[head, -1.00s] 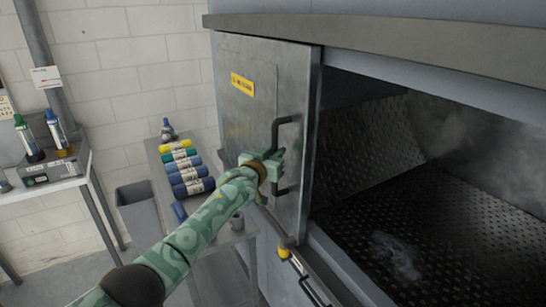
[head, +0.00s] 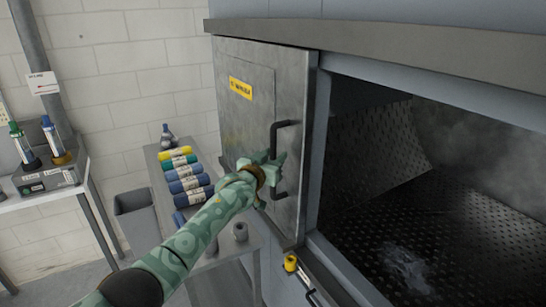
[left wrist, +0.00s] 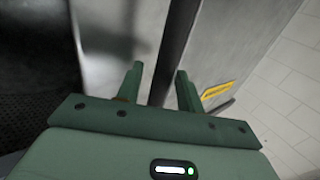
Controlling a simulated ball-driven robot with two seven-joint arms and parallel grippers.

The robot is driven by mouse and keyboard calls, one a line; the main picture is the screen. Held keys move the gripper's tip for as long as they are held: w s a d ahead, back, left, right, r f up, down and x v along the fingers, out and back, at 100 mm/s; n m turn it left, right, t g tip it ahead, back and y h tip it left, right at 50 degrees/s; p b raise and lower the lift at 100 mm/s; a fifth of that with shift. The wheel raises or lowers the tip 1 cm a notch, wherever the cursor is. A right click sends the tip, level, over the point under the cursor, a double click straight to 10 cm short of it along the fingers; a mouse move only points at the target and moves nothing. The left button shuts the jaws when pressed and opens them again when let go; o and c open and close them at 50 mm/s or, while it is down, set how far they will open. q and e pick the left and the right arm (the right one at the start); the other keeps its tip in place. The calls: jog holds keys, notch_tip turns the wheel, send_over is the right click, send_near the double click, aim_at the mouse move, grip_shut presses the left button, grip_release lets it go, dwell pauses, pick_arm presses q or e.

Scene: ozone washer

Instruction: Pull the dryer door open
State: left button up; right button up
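The grey metal door (head: 240,130), with a yellow label, stands just left of a dark opening in the machine. Its black upright bar handle (head: 286,123) is near its right edge. My left gripper (head: 272,168) is at the handle, partly covering it. In the left wrist view, the two green fingers (left wrist: 160,85) are apart. A dark bar (left wrist: 178,45), which appears to be the handle, runs between them with gaps on both sides. My right gripper is not in view.
The dark perforated chamber (head: 430,220) lies open at right with vapour inside. A small side table (head: 230,242) with several coloured bottles stands left of the door, beside a grey bin (head: 138,220). A yellow-topped part (head: 290,263) sits below the door.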

pick_arm(q)
jog(key=shift+s+a+p, duration=0.15)
jog(key=shift+s+p, duration=0.3)
jog(key=shift+s, duration=0.15)
jog(key=p+v, duration=0.2)
jog(key=v, duration=1.3)
jog(key=shift+a, duration=0.1)
